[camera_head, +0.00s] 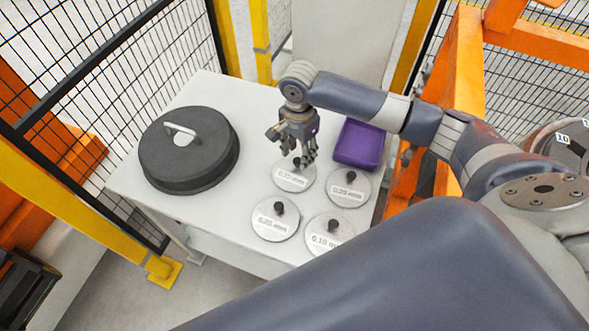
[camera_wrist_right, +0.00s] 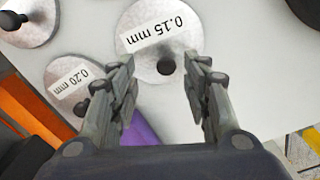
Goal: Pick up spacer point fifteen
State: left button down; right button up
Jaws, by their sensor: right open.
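The spacer marked 0.15 mm is a silver disc (camera_head: 290,183) with a dark knob, lying flat on the white table. It also shows in the right wrist view (camera_wrist_right: 146,55), with its label and knob clear. My right gripper (camera_head: 303,160) hangs fingers down over this disc. In the wrist view its two fingers (camera_wrist_right: 162,75) are spread apart, with the knob showing between their tips and nothing held. I cannot tell the exact height of the tips above the knob. My left gripper is not in view.
Other knobbed discs lie close by: one marked 0.20 mm (camera_head: 349,197) and two nearer me (camera_head: 268,232) (camera_head: 318,243). A purple tray (camera_head: 359,145) stands behind right. A large dark round lid-like piece (camera_head: 190,160) with a handle sits at left on the table (camera_head: 228,250).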

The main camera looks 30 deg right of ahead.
aim_at(297, 160)
jog(key=f, duration=0.2)
jog(key=w+f+p, duration=0.1)
jog(key=f, duration=0.1)
jog(key=shift+d+f, duration=0.1)
jog(key=shift+f, duration=0.55)
jog(key=c, duration=0.4)
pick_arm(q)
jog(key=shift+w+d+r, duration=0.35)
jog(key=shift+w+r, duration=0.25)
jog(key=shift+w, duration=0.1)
pick_arm(e)
grip_shut()
